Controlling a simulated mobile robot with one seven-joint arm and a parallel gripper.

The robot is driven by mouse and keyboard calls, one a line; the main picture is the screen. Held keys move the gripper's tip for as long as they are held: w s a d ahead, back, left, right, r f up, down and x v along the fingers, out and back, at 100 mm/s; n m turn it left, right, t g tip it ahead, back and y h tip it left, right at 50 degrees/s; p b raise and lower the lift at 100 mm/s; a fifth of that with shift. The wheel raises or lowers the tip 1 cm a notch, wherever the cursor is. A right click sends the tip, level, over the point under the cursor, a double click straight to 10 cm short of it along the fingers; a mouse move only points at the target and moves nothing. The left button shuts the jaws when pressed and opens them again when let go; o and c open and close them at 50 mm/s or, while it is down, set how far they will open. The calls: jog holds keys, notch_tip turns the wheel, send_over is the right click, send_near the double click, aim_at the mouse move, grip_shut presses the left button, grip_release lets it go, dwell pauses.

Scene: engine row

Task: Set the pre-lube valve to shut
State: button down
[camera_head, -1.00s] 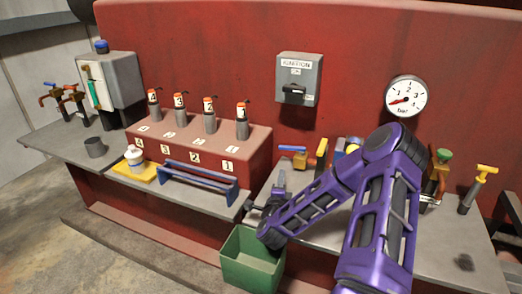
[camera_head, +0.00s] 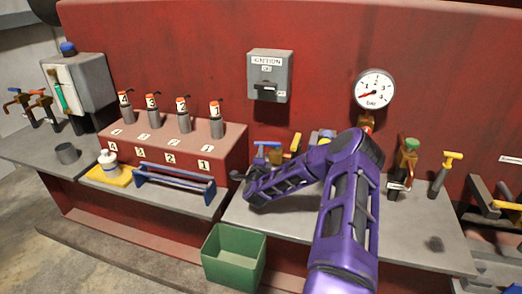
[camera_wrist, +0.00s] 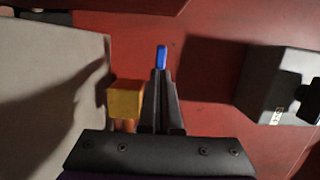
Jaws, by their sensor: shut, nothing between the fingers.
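No readable label in these frames marks which valve is the pre-lube valve. A valve with a blue lever (camera_head: 268,144) stands at the back of the right bench, its lever roughly level. My gripper (camera_head: 254,168) is just in front of and below that lever, partly hidden by my purple arm. In the wrist view my gripper (camera_wrist: 160,75) is shut and empty. A blue lever end (camera_wrist: 161,56) shows right at the fingertips; I cannot tell whether they touch. A yellow-orange body (camera_wrist: 125,98) is just left of the fingers.
A yellow-handled part (camera_head: 295,143) stands close right of the blue lever. The ignition box (camera_head: 270,76) and pressure gauge (camera_head: 375,89) are on the red wall. A green-topped valve (camera_head: 407,155) and yellow T-handle (camera_head: 447,168) stand right. A green bin (camera_head: 234,256) is below.

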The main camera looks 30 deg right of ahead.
jog(key=shift+w+d, duration=0.3)
jog(key=shift+w, duration=0.15)
jog(key=b, duration=0.1)
jog(key=w+b, duration=0.1)
jog(key=shift+w+f+b, duration=0.1)
jog(key=shift+f+b, duration=0.15)
jog(key=shift+b, duration=0.1)
jog(key=shift+w+d+r+b, duration=0.1)
jog(key=shift+w+r+b, duration=0.1)
jog(key=shift+w+b, duration=0.15)
jog(key=shift+r, duration=0.1)
